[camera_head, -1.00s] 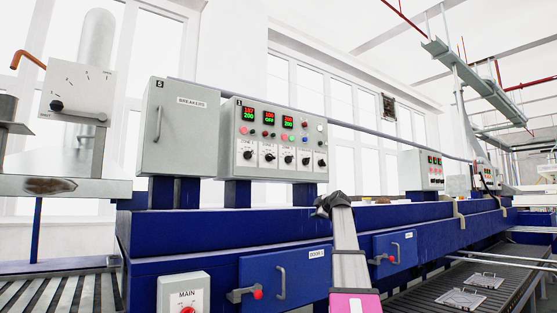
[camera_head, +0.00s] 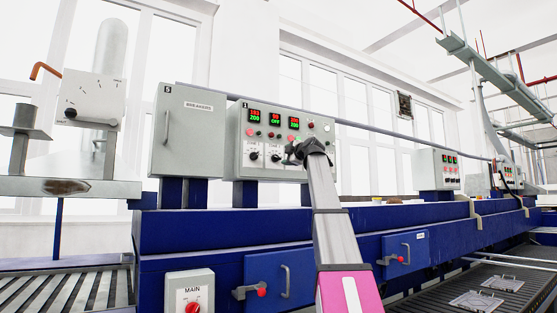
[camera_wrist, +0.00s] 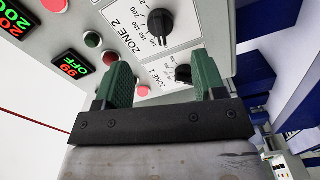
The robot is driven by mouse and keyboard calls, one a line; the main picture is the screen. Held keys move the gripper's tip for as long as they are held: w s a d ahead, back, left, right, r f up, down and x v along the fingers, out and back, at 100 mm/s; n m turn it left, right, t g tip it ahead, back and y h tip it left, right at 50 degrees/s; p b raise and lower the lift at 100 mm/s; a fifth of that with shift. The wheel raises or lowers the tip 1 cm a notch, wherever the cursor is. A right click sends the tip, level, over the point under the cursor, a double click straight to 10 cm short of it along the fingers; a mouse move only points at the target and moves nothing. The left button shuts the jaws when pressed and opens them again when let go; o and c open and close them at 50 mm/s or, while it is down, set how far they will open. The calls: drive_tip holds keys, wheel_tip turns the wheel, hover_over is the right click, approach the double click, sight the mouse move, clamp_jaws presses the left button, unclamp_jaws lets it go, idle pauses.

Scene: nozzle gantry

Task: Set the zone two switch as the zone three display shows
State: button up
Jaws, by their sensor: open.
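The grey control panel (camera_head: 240,140) carries a row of displays above a row of black knobs. The zone two knob (camera_wrist: 160,24) shows with its ZONE 2 label at the top of the wrist view; I cannot read its pointer surely. The zone three display (camera_head: 294,123) shows a red number above a green 200; in the wrist view it is cut off at the upper left (camera_wrist: 10,22). The display reading OFF (camera_wrist: 75,66) is the zone two one. My gripper (camera_wrist: 162,76) is open and empty, its green fingers apart, near the panel. It covers the right-hand knobs in the head view (camera_head: 308,150).
The zone one knob (camera_wrist: 183,73) shows between my fingers. The breaker box (camera_head: 190,130) stands left of the panel. The blue casing (camera_head: 220,230) runs below, with a MAIN switch box (camera_head: 190,294).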

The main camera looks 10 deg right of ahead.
sight(278, 158)
drive_tip(key=x, duration=0.8)
drive_tip(key=shift+w+f, duration=0.1)
drive_tip(key=shift+w, duration=0.1)
drive_tip(key=c, duration=0.9)
